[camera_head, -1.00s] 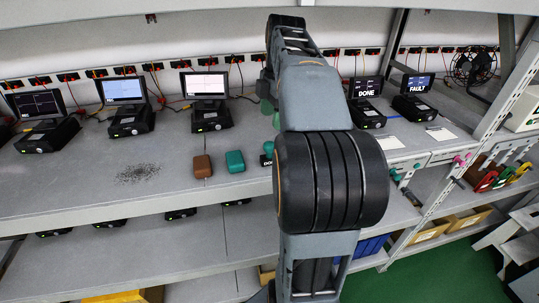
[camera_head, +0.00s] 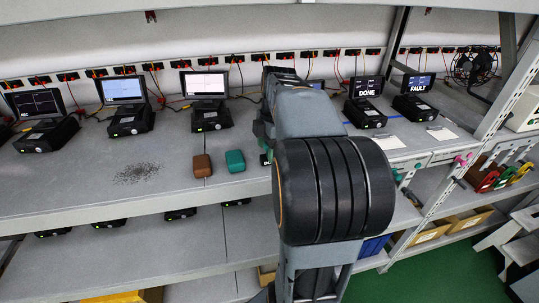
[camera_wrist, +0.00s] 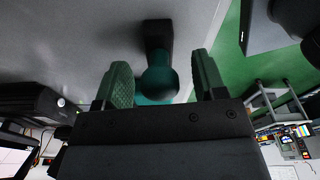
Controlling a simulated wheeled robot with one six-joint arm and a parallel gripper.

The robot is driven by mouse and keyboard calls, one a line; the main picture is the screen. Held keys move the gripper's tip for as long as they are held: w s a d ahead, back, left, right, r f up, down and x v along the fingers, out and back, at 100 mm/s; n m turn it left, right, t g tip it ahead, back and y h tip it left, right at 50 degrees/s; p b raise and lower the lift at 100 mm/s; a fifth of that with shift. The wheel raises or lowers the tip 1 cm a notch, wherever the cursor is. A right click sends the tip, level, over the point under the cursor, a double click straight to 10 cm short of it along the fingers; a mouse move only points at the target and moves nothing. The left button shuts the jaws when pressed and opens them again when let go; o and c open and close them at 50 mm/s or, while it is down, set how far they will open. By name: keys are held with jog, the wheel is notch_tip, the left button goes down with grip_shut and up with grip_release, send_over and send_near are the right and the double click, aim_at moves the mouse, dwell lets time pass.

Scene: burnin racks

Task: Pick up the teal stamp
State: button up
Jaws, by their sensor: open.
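The teal stamp (camera_wrist: 158,82) shows in the wrist view as a rounded teal handle on a dark block, on the grey shelf. My gripper (camera_wrist: 162,66) is open, with one green-padded finger on each side of the stamp's handle. I see no contact between the fingers and the handle, and the depth between them is hard to judge. In the head view my arm hides the gripper and most of the stamp's spot; only a small dark piece with white lettering (camera_head: 265,159) shows beside the arm.
A teal block (camera_head: 235,161) and a brown block (camera_head: 202,166) lie on the shelf (camera_head: 70,180) left of my arm. Devices with screens stand behind, including one reading DONE (camera_head: 366,112) and one reading FAULT (camera_head: 415,107). A dark speckled patch (camera_head: 137,173) lies left.

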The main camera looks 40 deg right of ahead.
jog(key=shift+c, duration=0.4)
jog(key=c, duration=0.9)
jog(key=shift+r, duration=0.15)
jog(key=shift+r, duration=0.2)
notch_tip(320, 180, up, 2)
jog(key=shift+r, duration=0.15)
jog(key=s+a+r, duration=0.1)
jog(key=s+r, duration=0.2)
jog(key=s, duration=0.1)
jog(key=s+a+r+b, duration=0.1)
jog(key=s+r, duration=0.2)
jog(key=s, duration=0.2)
jog(key=s+a+r+b, duration=0.1)
jog(key=s+r, duration=0.3)
jog(key=shift+s, duration=0.35)
